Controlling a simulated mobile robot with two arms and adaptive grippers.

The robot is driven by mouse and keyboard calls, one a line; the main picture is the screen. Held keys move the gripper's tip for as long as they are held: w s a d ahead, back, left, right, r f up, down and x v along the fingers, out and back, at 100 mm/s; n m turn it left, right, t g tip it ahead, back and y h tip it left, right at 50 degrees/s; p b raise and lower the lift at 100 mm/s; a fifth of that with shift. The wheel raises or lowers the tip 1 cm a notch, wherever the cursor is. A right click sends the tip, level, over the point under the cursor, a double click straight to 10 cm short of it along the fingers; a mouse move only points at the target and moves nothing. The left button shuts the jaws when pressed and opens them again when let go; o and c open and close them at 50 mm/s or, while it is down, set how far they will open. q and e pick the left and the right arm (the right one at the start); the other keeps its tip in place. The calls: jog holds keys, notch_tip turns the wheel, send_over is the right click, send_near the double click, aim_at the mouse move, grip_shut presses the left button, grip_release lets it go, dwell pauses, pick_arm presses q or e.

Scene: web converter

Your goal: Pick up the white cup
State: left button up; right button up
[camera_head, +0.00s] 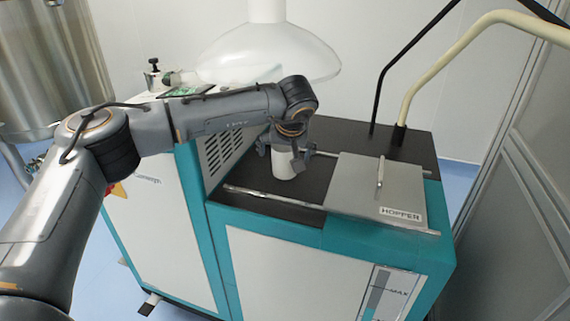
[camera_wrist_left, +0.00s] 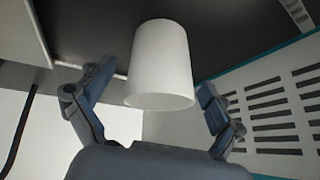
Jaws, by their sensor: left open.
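The white cup (camera_head: 283,164) stands on the black top of the teal and white machine, left of the hopper plate. My left gripper (camera_head: 287,160) is directly above and around it, pointing down, and hides its upper part in the head view. In the left wrist view the cup (camera_wrist_left: 160,65) sits between the two spread fingers of the gripper (camera_wrist_left: 155,105). Gaps show between the cup and both fingers. The gripper is open. My right gripper is not in view.
The grey hopper plate (camera_head: 375,195) with an upright handle lies right of the cup. A metal rail (camera_head: 270,197) runs in front of it. A vented teal panel (camera_head: 222,150) rises to the left. A white hood (camera_head: 268,52) hangs behind. Bent pipes (camera_head: 440,70) stand at the back right.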

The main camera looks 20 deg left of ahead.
pick_arm(q)
jog(key=c, duration=1.3)
jog(key=shift+s+r, duration=0.1)
jog(key=shift+r, duration=0.05)
